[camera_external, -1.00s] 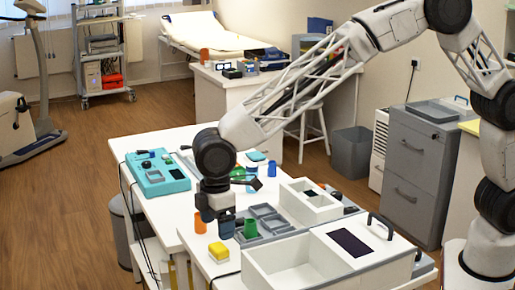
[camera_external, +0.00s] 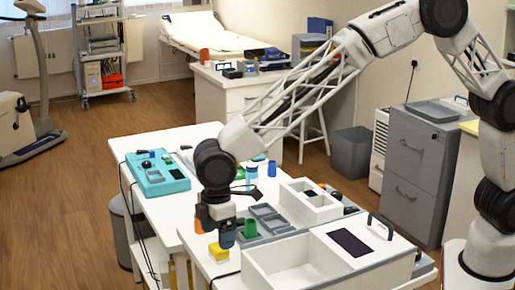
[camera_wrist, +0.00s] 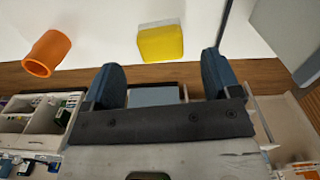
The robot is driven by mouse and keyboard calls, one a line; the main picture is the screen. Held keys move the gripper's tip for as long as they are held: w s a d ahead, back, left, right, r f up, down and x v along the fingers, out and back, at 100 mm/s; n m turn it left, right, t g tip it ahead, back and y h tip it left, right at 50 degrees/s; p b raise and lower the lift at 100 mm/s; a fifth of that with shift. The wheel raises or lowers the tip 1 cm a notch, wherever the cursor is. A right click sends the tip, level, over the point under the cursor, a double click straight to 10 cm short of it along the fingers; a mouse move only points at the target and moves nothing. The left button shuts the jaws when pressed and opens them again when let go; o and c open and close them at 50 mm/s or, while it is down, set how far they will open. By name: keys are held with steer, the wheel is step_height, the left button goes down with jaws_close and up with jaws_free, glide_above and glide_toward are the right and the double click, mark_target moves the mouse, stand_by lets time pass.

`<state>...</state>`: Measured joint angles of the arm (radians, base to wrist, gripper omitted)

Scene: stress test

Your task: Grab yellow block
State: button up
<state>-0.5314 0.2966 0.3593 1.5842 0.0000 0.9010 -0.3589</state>
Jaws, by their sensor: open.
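The yellow block (camera_external: 218,254) sits on the white table near its front edge, left of the white box. It shows whole in the wrist view (camera_wrist: 161,43), beyond the fingertips and roughly centred between them. My gripper (camera_external: 226,241) is just above and slightly right of the block in the external view, partly covering it. In the wrist view the two dark blue fingers (camera_wrist: 162,72) are spread wide with nothing between them.
A green cup (camera_external: 250,229) and grey trays (camera_external: 268,218) lie right of my gripper. A large white box (camera_external: 262,262) stands close on the right.

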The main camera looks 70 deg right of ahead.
steer(key=shift+f, duration=2.55)
steer(key=shift+c, duration=0.3)
steer(key=c, duration=0.9)
steer(key=shift+c, duration=0.2)
steer(key=shift+r, duration=0.1)
steer(key=shift+r, duration=0.8)
steer(key=shift+s+r, duration=0.15)
steer(key=shift+r, duration=0.8)
steer(key=s+d, duration=0.2)
steer(key=s, duration=0.2)
steer(key=s+d+r, duration=0.1)
steer(key=s+d, duration=0.2)
steer(key=s, duration=0.2)
steer(key=s+d, duration=0.3)
steer(key=s, duration=0.1)
steer(key=shift+s+r, duration=0.15)
steer(key=shift+s, duration=0.15)
